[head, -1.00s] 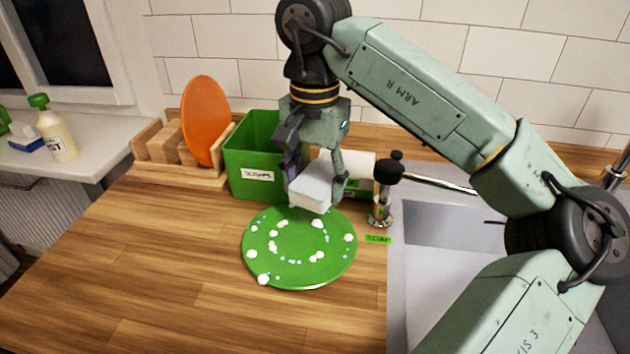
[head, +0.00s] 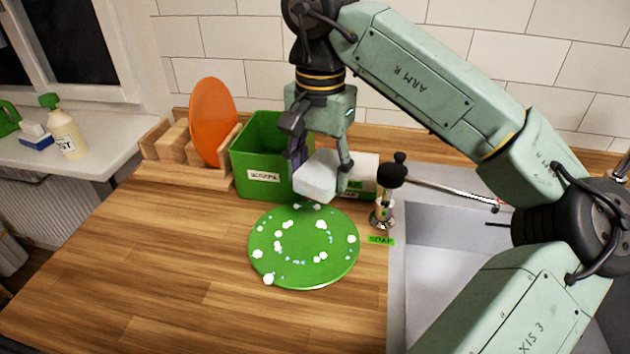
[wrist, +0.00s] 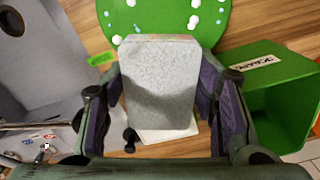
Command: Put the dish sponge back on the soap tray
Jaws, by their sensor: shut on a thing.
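My gripper (head: 320,172) is shut on the dish sponge, a pale grey-white block (head: 317,180), with a finger on either side. The sponge is held above the back edge of a green plate (head: 290,255) with white and pale blue foam spots. In the wrist view the sponge (wrist: 160,85) fills the space between the fingers and points toward the plate. A green soap label (head: 381,240) lies on the counter right of the plate, near a dispenser (head: 384,215). A white object (head: 363,172) stands partly hidden behind the sponge; I cannot tell whether it is the soap tray.
A green scraps bin (head: 262,160) stands behind and left of the sponge. A wooden rack with an orange plate (head: 212,122) is farther left. The sink (head: 440,260) lies to the right. The front-left counter (head: 180,270) is clear.

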